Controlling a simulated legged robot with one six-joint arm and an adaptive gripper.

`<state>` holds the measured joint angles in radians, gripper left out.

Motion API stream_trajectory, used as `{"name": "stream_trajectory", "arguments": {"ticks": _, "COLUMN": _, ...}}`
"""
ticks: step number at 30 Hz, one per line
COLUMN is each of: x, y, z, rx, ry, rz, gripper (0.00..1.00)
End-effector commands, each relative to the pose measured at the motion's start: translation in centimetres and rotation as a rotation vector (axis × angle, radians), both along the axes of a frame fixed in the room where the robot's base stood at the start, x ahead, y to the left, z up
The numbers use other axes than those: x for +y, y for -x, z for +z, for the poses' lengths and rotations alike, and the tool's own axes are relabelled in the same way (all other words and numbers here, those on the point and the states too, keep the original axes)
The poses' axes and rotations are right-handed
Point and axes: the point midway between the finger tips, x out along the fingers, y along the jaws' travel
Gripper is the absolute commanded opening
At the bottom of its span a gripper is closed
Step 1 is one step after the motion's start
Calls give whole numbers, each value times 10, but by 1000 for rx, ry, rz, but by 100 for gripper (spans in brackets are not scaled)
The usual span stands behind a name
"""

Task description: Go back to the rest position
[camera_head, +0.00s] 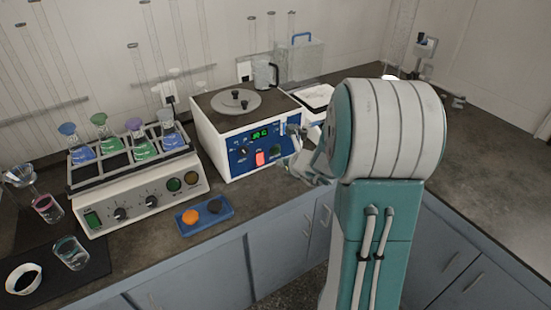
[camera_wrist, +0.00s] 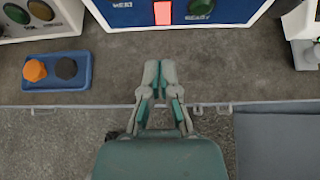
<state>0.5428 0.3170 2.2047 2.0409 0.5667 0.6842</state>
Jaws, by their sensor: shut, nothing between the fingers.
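My gripper (camera_wrist: 158,72) is shut and empty in the wrist view, its fingertips together over the counter's front edge, a little short of the blue-fronted heating unit (camera_wrist: 215,12). In the head view the gripper (camera_head: 291,152) is partly hidden by my own arm, in front of the right part of that unit (camera_head: 236,150). The unit has a lit green display, a red switch and a green lamp on its front. A round lid lies on its top.
A shaker (camera_head: 140,195) with several flasks stands at left. A blue tray (camera_wrist: 58,85) with an orange and a dark knob-like piece lies left of the gripper. A beaker (camera_head: 71,253) stands front left. The right counter (camera_head: 480,160) is mostly clear.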

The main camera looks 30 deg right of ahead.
Motion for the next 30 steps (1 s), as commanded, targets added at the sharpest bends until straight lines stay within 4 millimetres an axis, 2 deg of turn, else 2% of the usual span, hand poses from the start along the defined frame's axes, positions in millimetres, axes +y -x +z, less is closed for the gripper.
{"name": "stream_trajectory", "arguments": {"ticks": 8, "x": 9, "y": 0, "z": 6, "rx": -6, "ry": 22, "rz": 29, "gripper": 0}}
{"name": "stream_trajectory", "arguments": {"ticks": 11, "x": 34, "y": 2, "z": 25, "rx": -28, "ry": 112, "rz": 159, "gripper": 0}}
{"name": "stream_trajectory", "arguments": {"ticks": 14, "x": 74, "y": 12, "z": 52, "rx": -62, "ry": 271, "rz": 383, "gripper": 0}}
{"name": "stream_trajectory", "arguments": {"ticks": 18, "x": 131, "y": 39, "z": 84, "rx": -113, "ry": 523, "rz": 716, "gripper": 0}}
{"name": "stream_trajectory", "arguments": {"ticks": 21, "x": 164, "y": 65, "z": 100, "rx": -148, "ry": 709, "rz": 945, "gripper": 0}}
{"name": "stream_trajectory", "arguments": {"ticks": 25, "x": 196, "y": 104, "z": 113, "rx": -188, "ry": 954, "rz": 1232, "gripper": 0}}
{"name": "stream_trajectory", "arguments": {"ticks": 30, "x": 219, "y": 159, "z": 123, "rx": -220, "ry": 1287, "rz": 1584, "gripper": 0}}
